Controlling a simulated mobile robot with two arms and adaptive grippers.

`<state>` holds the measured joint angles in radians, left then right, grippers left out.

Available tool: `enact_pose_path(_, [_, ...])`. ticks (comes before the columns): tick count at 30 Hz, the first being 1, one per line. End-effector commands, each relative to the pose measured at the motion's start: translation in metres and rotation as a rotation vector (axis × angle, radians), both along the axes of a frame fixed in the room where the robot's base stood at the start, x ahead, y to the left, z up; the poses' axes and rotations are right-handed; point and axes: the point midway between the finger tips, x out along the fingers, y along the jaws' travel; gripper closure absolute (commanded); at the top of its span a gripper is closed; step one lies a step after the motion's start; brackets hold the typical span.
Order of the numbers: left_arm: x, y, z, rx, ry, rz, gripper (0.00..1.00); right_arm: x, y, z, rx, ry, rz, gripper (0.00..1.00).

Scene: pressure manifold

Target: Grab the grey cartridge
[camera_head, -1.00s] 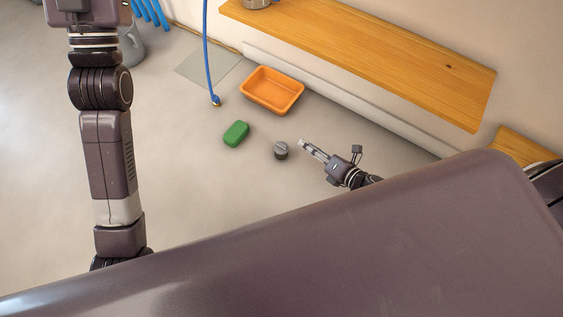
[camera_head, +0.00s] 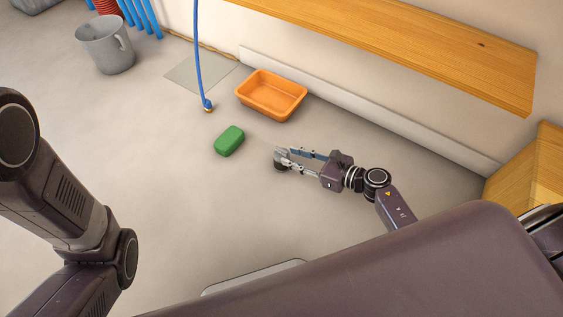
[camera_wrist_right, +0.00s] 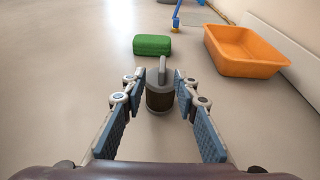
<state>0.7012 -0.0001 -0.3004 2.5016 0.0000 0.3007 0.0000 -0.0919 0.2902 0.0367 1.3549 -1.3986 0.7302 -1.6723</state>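The grey cartridge (camera_head: 281,165) is a short dark cylinder with a grey top and an upright handle. It stands on the floor, partly covered by the fingertips in the head view. In the right wrist view the cartridge (camera_wrist_right: 160,97) is upright, centred between the fingertips, with a gap on each side. My right gripper (camera_head: 286,160) is open around it; its fingers also show in the right wrist view (camera_wrist_right: 158,93). My left arm shows at the left of the head view, but its gripper is out of the picture.
A green block (camera_head: 229,141) lies on the floor near the cartridge. An orange bin (camera_head: 271,96) stands behind it by the wall. A blue hose (camera_head: 198,60) hangs down to the floor. A wooden shelf (camera_head: 400,50) runs along the wall. A grey bucket (camera_head: 106,46) stands at back left.

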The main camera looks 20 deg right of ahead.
Motion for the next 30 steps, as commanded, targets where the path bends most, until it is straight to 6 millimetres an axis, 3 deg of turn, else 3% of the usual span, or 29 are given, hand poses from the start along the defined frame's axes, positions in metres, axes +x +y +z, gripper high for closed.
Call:
enact_pose_path(9, [0.001,0.0,-0.027,0.0,0.002,0.0,0.6,0.037,0.026,-0.005,0.003,-0.001,-0.002,0.72])
enact_pose_path(18, [0.001,0.0,-0.026,0.0,0.002,0.0,0.6,0.041,0.029,-0.004,0.003,0.001,-0.002,0.72])
enact_pose_path(26, [0.001,0.0,-0.026,0.0,0.002,0.0,0.6,0.04,0.028,-0.004,0.003,0.001,-0.002,1.0])
enact_pose_path(30, [0.001,0.0,-0.026,0.0,0.002,0.0,0.6,0.04,0.028,-0.004,0.003,0.001,-0.002,1.0])
